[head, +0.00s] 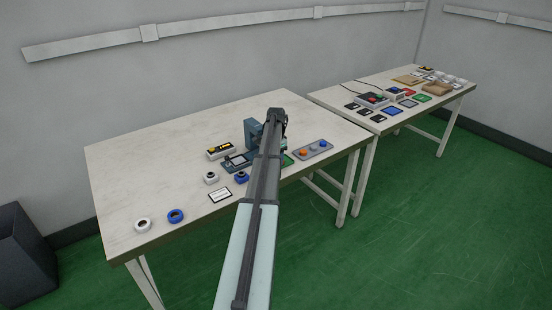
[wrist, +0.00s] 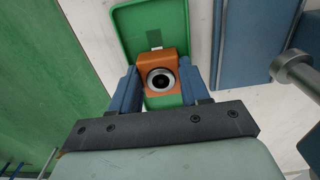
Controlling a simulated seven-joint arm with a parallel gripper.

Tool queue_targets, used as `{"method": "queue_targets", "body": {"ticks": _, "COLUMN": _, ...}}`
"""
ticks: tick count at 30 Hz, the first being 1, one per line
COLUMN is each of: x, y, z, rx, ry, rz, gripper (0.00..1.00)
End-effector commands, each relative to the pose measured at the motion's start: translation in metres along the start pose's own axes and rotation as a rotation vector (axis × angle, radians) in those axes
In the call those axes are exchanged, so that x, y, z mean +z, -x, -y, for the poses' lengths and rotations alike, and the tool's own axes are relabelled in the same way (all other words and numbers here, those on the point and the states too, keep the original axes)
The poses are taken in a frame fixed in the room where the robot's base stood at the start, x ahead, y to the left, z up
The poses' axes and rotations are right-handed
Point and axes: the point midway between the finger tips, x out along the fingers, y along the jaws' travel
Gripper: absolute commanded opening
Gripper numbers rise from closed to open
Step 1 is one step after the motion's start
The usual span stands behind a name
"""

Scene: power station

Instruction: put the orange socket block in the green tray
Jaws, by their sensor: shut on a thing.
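The orange socket block (wrist: 150,60), with a round grey-rimmed black socket on its face, sits between the two blue fingers of my gripper (wrist: 160,84) in the wrist view. My gripper is shut on it. The green tray (wrist: 128,32) lies behind the block in that view, and the block overlaps its lower middle. I cannot tell whether the block touches the tray floor. In the head view my arm hides the block and most of the tray; a green edge of the tray (head: 288,160) shows just right of the arm.
A grey-blue plate (head: 314,149) with orange and blue knobs lies right of the tray. A second table (head: 400,95) holds several items. The near left tabletop is mostly clear.

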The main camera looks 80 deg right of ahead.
Motion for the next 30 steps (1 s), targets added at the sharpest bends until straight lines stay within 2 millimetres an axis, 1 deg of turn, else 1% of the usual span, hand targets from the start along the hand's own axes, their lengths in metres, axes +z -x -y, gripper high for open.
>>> {"method": "queue_targets", "body": {"ticks": 1, "x": 0.0, "y": -0.001, "z": 0.0, "rx": 0.0, "ry": 0.0, "rz": 0.0, "gripper": 0.1}}
{"method": "queue_targets", "body": {"ticks": 2, "x": 0.0, "y": -0.001, "z": 0.0, "rx": 0.0, "ry": 0.0, "rz": 0.0, "gripper": 0.48}}
{"method": "queue_targets", "body": {"ticks": 9, "x": 0.0, "y": -0.001, "z": 0.0, "rx": 0.0, "ry": 0.0, "rz": 0.0, "gripper": 0.71}}
{"method": "queue_targets", "body": {"ticks": 16, "x": 0.0, "y": -0.001, "z": 0.0, "rx": 0.0, "ry": 0.0, "rz": 0.0, "gripper": 0.71}}
{"method": "queue_targets", "body": {"ticks": 20, "x": 0.0, "y": 0.004, "z": 0.0, "rx": 0.0, "ry": 0.0, "rz": 0.0, "gripper": 0.71}}
{"method": "queue_targets", "body": {"ticks": 23, "x": 0.0, "y": 0.015, "z": 0.0, "rx": -0.001, "ry": 0.0, "rz": -0.001, "gripper": 0.71}}
{"method": "queue_targets", "body": {"ticks": 30, "x": -0.001, "y": 0.059, "z": 0.001, "rx": -0.002, "ry": 0.0, "rz": -0.001, "gripper": 0.71}}
